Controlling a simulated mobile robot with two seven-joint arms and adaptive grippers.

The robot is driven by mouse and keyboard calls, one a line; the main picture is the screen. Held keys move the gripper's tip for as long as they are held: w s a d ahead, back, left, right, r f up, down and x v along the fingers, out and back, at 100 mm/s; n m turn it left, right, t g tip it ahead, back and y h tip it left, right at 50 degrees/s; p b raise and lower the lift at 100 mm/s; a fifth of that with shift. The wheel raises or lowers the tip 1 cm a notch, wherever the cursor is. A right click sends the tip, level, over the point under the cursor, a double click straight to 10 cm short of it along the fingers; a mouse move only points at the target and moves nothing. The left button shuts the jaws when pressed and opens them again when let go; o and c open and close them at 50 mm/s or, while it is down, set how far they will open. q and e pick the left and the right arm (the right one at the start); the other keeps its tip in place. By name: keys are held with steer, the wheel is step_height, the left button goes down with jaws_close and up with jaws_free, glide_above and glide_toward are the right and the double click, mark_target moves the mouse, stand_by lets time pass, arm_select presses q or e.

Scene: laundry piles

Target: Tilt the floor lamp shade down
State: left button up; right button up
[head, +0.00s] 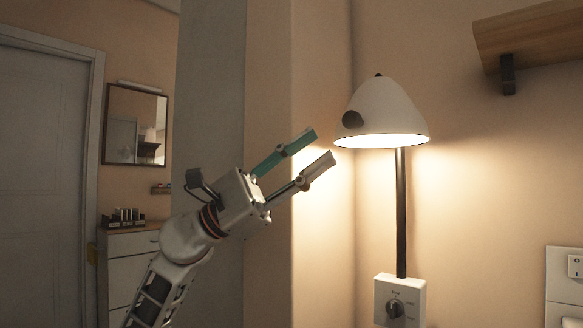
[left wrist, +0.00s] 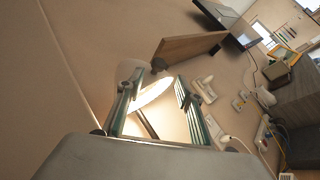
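The lamp shade (head: 382,108) is a white cone with a dark round knob (head: 352,119) on its left side. It is lit, and its opening faces down. It stands on a dark pole (head: 401,215) above a white box with a dial (head: 400,303). My left gripper (head: 320,147) is open and empty, left of the shade and slightly below it, pointing up and right, apart from it. In the left wrist view, the glowing shade (left wrist: 152,94) shows beyond and between the two open fingers (left wrist: 156,88), partly hidden by them. My right gripper is not in view.
A wall corner (head: 320,60) stands just behind my left gripper. A wooden shelf (head: 535,35) sticks out at upper right. A wall panel with a switch (head: 565,285) is at lower right. A drawer cabinet (head: 130,270), mirror (head: 134,125) and door (head: 40,180) are at left.

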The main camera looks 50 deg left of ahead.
arm_select(q)
steer(key=shift+v, duration=1.75)
